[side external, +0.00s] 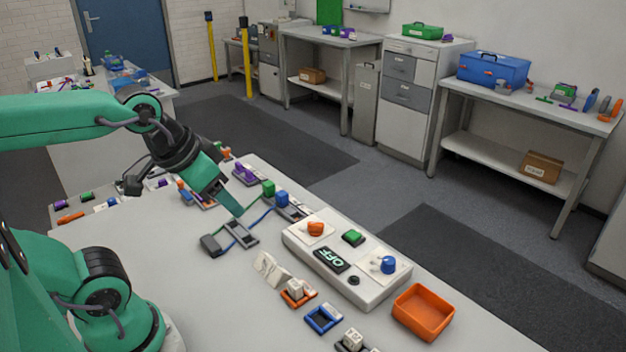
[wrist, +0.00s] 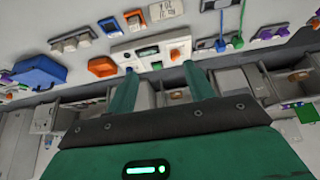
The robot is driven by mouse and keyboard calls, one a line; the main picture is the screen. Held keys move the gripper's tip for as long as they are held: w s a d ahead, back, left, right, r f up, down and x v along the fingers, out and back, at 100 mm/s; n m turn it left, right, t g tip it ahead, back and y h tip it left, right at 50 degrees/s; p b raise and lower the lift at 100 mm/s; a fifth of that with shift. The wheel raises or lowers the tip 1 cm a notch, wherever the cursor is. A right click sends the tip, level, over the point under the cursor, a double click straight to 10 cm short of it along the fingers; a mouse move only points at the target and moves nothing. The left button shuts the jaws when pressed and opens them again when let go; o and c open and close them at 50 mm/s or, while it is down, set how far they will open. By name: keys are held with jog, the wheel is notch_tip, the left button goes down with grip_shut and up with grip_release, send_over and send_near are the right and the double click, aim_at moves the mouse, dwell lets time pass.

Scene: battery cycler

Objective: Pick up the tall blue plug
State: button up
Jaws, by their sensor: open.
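A blue plug (side external: 282,198) stands in a dark holder beside a green plug (side external: 268,187), with cables in front. A second blue plug (side external: 388,265) stands on the right end of the white cycler box (side external: 330,281). I cannot tell for sure which is the tall one. In the wrist view, blue pieces show beside the green plug (wrist: 237,42) and at the box's edge near my left finger. My gripper (wrist: 162,72) is open and empty, its two green fingers spread. In the side view its fingertips are above the table, left of the holder with the blue plug.
The cycler box carries an orange piece (side external: 315,229), a green button (side external: 352,237) and an OFF display (side external: 331,259). An orange bin (side external: 423,311) stands to its right. Small trays lie along the front. Cables and a dark connector (side external: 212,245) lie below my gripper.

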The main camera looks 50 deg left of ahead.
jog(key=g, duration=0.5)
send_over(282, 193)
notch_tip(282, 193, down, 14)
jog(key=shift+s+d+f, duration=0.1)
jog(key=shift+d, duration=0.05)
jog(key=shift+a+f+g, duration=0.3)
jog(key=shift+f, duration=4.05)
